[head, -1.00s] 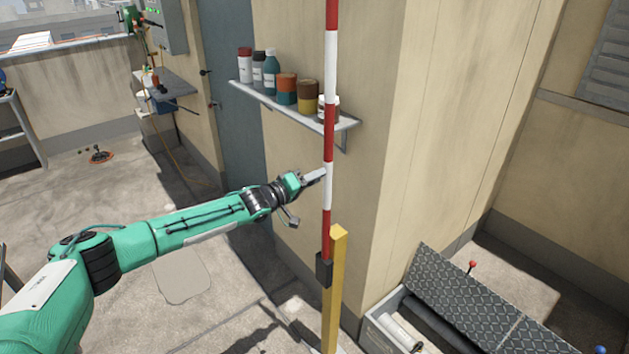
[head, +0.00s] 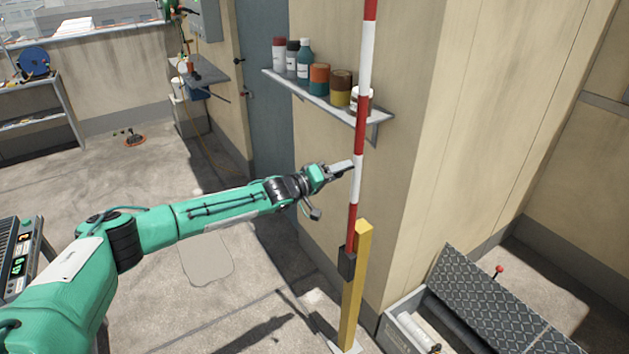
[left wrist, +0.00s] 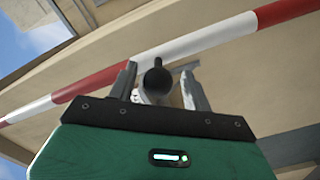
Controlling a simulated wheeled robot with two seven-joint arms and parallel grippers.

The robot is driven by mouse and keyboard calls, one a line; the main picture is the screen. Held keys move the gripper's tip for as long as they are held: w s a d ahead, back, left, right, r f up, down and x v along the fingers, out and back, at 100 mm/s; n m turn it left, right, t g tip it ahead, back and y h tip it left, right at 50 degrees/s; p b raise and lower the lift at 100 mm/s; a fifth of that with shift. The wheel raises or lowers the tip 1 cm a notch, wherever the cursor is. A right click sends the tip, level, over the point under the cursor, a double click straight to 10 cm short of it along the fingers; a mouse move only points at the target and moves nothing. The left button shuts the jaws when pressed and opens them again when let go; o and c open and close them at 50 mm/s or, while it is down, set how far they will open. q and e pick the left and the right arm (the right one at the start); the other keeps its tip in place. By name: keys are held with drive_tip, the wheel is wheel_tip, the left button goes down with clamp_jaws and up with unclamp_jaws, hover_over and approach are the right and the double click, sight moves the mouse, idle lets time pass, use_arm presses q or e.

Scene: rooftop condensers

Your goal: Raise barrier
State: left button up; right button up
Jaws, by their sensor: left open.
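The barrier arm (head: 361,130), a red-and-white banded pole, stands nearly upright in the head view, its top out of frame. Its dark foot bracket (head: 347,264) sits beside a yellow post (head: 354,290). My left gripper (head: 347,167) is at a white band low on the pole. In the left wrist view the pole (left wrist: 215,38) crosses just beyond the open fingers. A dark round knob (left wrist: 155,80) shows between the fingers; the fingers stand apart on both sides of it. Whether the knob is fixed to the pole I cannot tell. My right gripper is not in view.
A wall shelf (head: 312,100) with several bottles and tins is close behind the pole. An open box (head: 400,318) with a treadplate lid (head: 490,305) stands at the lower right. The floor at left is mostly clear, with a workbench (head: 40,78) far left.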

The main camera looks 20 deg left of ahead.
use_arm(q)
drive_tip(key=b+v, duration=0.4)
drive_tip(key=v, duration=0.8)
drive_tip(key=shift+s+a, duration=0.15)
drive_tip(key=shift+a, duration=0.2)
